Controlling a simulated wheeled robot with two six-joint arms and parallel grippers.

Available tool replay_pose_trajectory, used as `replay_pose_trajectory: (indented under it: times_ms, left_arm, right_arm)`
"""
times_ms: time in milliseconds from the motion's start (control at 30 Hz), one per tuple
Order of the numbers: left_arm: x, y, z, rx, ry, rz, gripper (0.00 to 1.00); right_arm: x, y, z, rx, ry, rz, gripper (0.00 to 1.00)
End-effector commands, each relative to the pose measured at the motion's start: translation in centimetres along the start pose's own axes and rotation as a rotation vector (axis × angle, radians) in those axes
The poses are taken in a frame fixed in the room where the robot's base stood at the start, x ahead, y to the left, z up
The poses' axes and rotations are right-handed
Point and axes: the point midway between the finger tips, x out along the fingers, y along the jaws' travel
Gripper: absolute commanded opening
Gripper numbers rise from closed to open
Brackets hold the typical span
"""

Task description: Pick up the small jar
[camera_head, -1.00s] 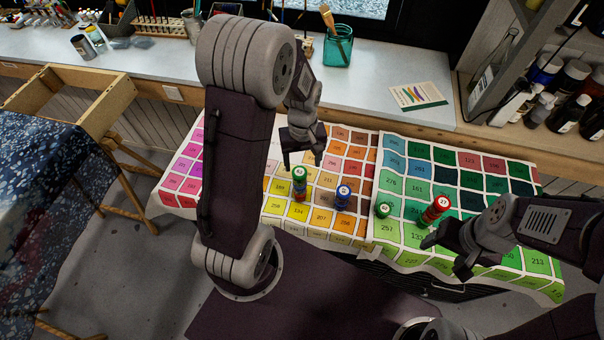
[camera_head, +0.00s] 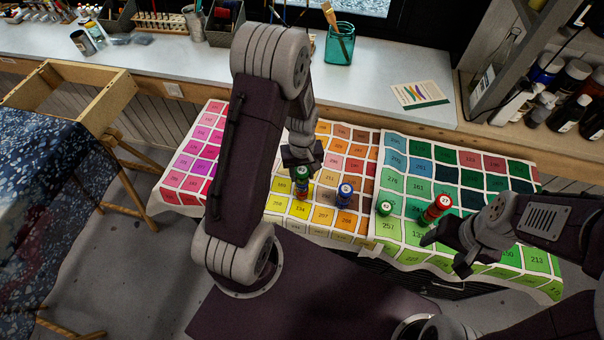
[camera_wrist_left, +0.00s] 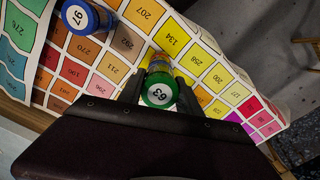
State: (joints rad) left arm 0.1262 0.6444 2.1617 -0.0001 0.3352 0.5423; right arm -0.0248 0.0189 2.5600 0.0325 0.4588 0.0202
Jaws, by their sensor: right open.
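A jar with a green lid marked 63 (camera_wrist_left: 159,91) stands between the two fingers of my left gripper in the left wrist view, with coloured bands below its lid. In the head view this jar (camera_head: 301,187) is right under my left gripper (camera_head: 301,166), partly covered by it. I cannot tell whether the fingers press on it. A blue-lidded jar (camera_head: 344,196) stands just to its right; its lid reads 97 in the left wrist view (camera_wrist_left: 80,16). A small green jar (camera_head: 384,208) and a red-lidded jar (camera_head: 436,208) stand further right. My right gripper (camera_head: 442,255) is open near the red-lidded jar.
The jars stand on numbered colour-chart cloths (camera_head: 330,222) over a table. A pale counter (camera_head: 270,72) with a teal brush jar (camera_head: 339,46) and a card (camera_head: 419,95) runs behind. An empty wooden frame (camera_head: 75,105) is at left.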

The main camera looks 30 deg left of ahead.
Motion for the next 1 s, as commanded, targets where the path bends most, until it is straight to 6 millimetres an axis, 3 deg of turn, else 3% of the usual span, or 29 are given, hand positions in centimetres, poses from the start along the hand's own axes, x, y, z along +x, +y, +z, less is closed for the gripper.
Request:
replay_pose_trajectory:
  times_ms: [33, 100, 400, 633, 1000]
  left_arm:
    - [0.0, 0.0, 0.0, 0.000, 0.000, 0.000, 0.14]
    - [0.0, 0.0, 0.0, 0.000, 0.000, 0.000, 0.00]
    - [-0.5, 0.0, -0.1, 0.000, 0.001, 0.001, 0.00]
    - [-4.1, 0.1, -0.1, 0.000, 0.005, 0.003, 0.00]
    - [-9.0, 8.4, 1.2, 0.006, 0.003, 0.003, 0.00]
  right_arm:
    - [0.0, 0.0, 0.0, 0.000, 0.000, 0.000, 0.66]
    - [0.0, 0.0, 0.0, 0.000, 0.000, 0.000, 0.66]
    - [0.0, 0.0, 0.0, 0.000, 0.000, 0.000, 0.66]
    - [0.1, 0.0, 0.0, 0.000, 0.000, 0.000, 0.66]
    - [0.6, 0.0, 0.1, 0.000, 0.000, 0.000, 0.66]
